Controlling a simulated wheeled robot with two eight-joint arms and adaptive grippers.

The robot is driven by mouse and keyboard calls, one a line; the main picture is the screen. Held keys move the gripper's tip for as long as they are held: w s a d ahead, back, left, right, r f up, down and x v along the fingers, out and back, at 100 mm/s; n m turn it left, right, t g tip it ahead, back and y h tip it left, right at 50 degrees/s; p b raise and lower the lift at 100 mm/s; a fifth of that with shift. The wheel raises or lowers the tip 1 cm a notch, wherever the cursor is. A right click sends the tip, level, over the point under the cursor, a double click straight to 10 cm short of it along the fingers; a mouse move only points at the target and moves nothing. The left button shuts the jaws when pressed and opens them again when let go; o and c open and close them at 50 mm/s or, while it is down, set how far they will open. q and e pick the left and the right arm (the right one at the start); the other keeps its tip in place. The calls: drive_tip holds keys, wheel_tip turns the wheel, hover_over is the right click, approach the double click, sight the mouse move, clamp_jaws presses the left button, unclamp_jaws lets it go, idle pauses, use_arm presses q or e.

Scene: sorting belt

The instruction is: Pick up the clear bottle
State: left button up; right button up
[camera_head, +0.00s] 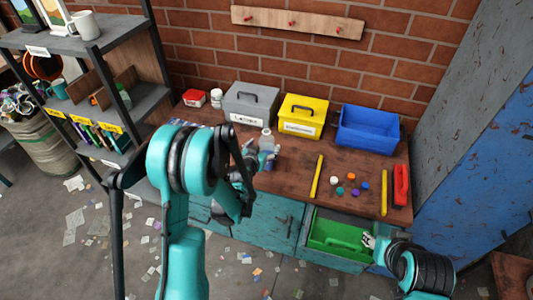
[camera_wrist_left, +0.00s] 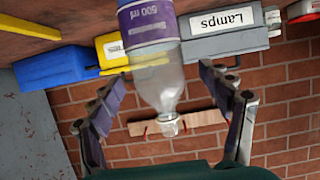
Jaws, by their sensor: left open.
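The clear bottle (camera_head: 267,139) stands on the brown workbench near its back, in front of the boxes. It has a purple label reading "500 ml" and a pale cap, and it also shows in the left wrist view (camera_wrist_left: 160,75). My left gripper (camera_head: 262,158) is open at the bottle. In the left wrist view its two fingers (camera_wrist_left: 168,105) are spread on either side of the bottle, with gaps between. My arm hides part of the bottle's lower area in the head view. My right gripper (camera_head: 370,241) is at the edge of the open green drawer, its fingers too small to judge.
A grey "Lamps" box (camera_head: 250,103), a yellow box (camera_head: 302,117) and a blue bin (camera_head: 368,129) line the back of the workbench (camera_head: 290,165). Yellow bars (camera_head: 317,175), several coloured caps and a red object (camera_head: 400,184) lie right. The green drawer (camera_head: 335,236) is open below. Shelving stands left.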

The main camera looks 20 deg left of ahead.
use_arm(q)
drive_tip(key=b+x, duration=0.2)
drive_tip(key=x, duration=0.5)
drive_tip(key=shift+d+f, duration=0.1)
drive_tip(key=shift+f, duration=0.2)
drive_tip(key=shift+r, duration=0.1)
drive_tip(key=c, duration=1.3)
drive_tip(key=shift+c, duration=0.8)
